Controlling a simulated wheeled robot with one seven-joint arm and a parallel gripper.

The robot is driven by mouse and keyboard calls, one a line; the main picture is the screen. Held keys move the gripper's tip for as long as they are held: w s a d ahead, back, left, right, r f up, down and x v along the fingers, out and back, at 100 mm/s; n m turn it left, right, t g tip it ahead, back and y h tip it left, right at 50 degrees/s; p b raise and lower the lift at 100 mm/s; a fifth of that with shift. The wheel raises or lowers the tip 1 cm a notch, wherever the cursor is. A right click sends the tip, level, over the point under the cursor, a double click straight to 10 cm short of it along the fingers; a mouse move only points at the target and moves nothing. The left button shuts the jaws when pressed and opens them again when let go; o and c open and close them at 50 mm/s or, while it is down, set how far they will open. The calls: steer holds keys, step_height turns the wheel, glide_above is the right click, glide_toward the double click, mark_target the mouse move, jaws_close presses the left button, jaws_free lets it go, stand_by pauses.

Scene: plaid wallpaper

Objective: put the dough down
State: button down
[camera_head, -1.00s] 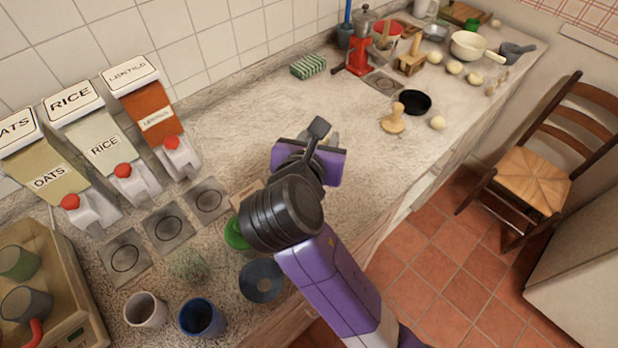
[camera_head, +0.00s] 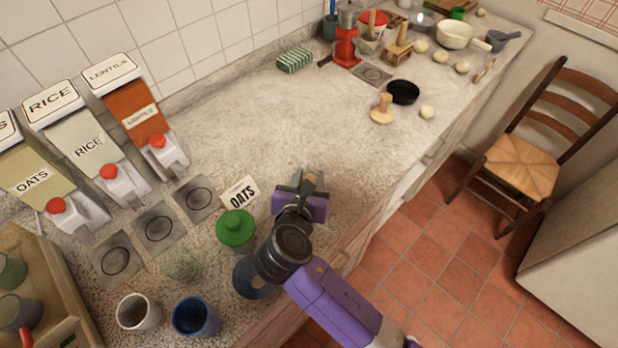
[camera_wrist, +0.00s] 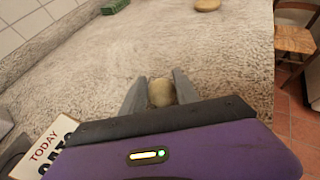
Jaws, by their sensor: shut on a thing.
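My gripper (camera_head: 309,181) is over the near part of the counter, to the right of the OATS card. In the wrist view my gripper (camera_wrist: 160,95) has its two grey fingers closed on a pale, round ball of dough (camera_wrist: 161,92). The dough sits between the fingertips, with its lower part hidden by my gripper's body. In the head view my gripper hides the held dough. I cannot tell whether the dough touches the counter (camera_head: 290,130). Another dough ball (camera_head: 427,112) lies farther back near the counter's right edge.
A white OATS card (camera_head: 239,192) and a green-lidded jar (camera_head: 236,228) stand close left of my gripper. A black bowl (camera_head: 403,92) and a wooden press (camera_head: 382,110) lie beyond. The counter's middle is clear; its front edge is close on the right.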

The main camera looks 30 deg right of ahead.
steer(key=shift+f, duration=0.1)
steer(key=c, duration=0.9)
jaws_free()
steer(key=shift+f, duration=0.1)
steer(key=shift+r, duration=0.2)
steer(key=v, duration=1.2)
steer(key=shift+f, duration=0.15)
